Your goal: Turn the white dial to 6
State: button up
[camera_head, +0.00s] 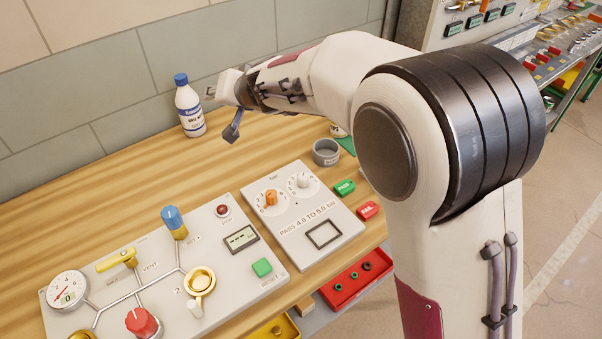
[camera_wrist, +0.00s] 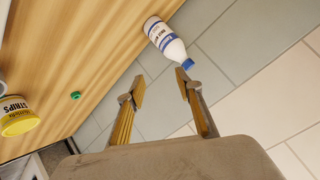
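The white dial (camera_head: 301,182) sits at the upper right of a pale panel (camera_head: 334,211) marked "PASS 4.0 TO 5.0", beside an orange dial (camera_head: 270,197). The numbers around the white dial are too small to read. My gripper (camera_head: 221,111) is above the back of the bench, behind and left of the dial, apart from it. In the wrist view, its two fingers (camera_wrist: 161,90) are spread with nothing between them. The dial does not show in the wrist view.
A white bottle with a blue cap (camera_head: 190,112) stands by the wall near my gripper. A grey ring-shaped cup (camera_head: 326,152) is behind the panel. Green (camera_head: 344,188) and red (camera_head: 368,210) tags lie right of it. A valve panel (camera_head: 225,285) is at front left.

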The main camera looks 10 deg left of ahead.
jog(key=w+d+m+t+h, duration=0.2)
jog(key=w+m+t+h, duration=0.1)
jog(key=w+m, duration=0.15)
jog(key=m+g+h, duration=0.7)
jog(key=g+h, duration=0.1)
send_near(302, 176)
jog(key=f, duration=0.1)
jog(key=shift+d+f, duration=0.1)
jog(key=shift+f, duration=0.1)
jog(key=shift+w, duration=0.1)
jog(key=shift+x, duration=3.9)
jog(key=shift+d, duration=0.15)
jog(key=shift+c, duration=0.2)
grip_shut()
